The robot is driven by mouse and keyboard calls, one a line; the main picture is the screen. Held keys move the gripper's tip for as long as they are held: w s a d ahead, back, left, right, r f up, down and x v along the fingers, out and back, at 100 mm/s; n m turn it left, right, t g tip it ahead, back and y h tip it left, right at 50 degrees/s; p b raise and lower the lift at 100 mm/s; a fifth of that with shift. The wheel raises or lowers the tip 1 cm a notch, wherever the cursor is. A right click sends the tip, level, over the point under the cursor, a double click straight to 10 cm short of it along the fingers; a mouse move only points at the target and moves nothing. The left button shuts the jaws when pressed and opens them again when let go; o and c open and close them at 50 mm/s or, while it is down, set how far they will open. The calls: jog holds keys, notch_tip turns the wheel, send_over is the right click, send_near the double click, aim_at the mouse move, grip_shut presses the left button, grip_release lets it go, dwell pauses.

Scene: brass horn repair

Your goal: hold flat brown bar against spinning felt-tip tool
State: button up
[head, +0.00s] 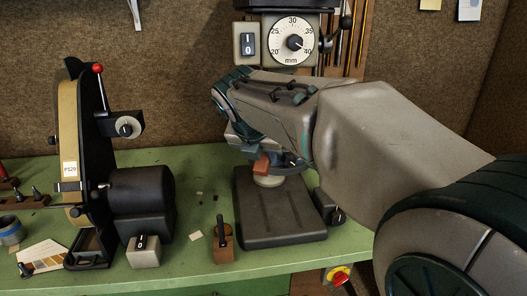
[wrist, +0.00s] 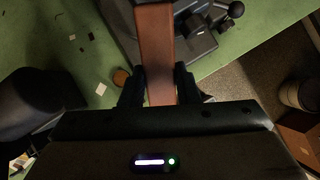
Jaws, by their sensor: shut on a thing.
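The flat brown bar (head: 262,167) is in my gripper (head: 277,160), low over the dark base of the dial-fronted bench machine. In the wrist view the bar (wrist: 155,45) runs up the middle between the two dark fingers of my gripper (wrist: 159,88), which are shut on it. A pale round felt tip (head: 268,181) shows just below the bar in the head view. I cannot tell whether bar and felt touch, or whether the felt spins. The felt is not visible in the wrist view; my arm hides much of the machine in the head view.
The bench machine's base plate (head: 279,222) stands on the green bench (head: 185,262). A belt sander (head: 88,150) stands at left, and a wooden block with a black handle (head: 222,243) at front. A red stop button (head: 338,276) is at the bench's front edge. Small scraps lie between.

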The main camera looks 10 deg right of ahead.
jog(key=shift+w+d+r+p, duration=0.1)
jog(key=shift+w+r+p, duration=0.1)
jog(key=shift+p, duration=0.25)
jog(key=w+d+p, duration=0.1)
jog(key=w+p, duration=0.1)
jog(key=w, duration=0.1)
jog(key=shift+d, duration=0.35)
jog(key=shift+w+d+f+p, duration=0.1)
jog(key=shift+w+d+p, duration=0.2)
jog(key=shift+w, duration=0.3)
jog(key=shift+w+d+f+p, duration=0.1)
jog(key=shift+w+d+p, duration=0.2)
jog(key=shift+w, duration=0.25)
jog(key=shift+w+d+p, duration=0.25)
jog(key=shift+w+p, duration=0.15)
jog(key=shift+w, duration=0.15)
jog(key=shift+r+p, duration=0.1)
jog(key=shift+p, duration=1.6)
dwell(3.5)
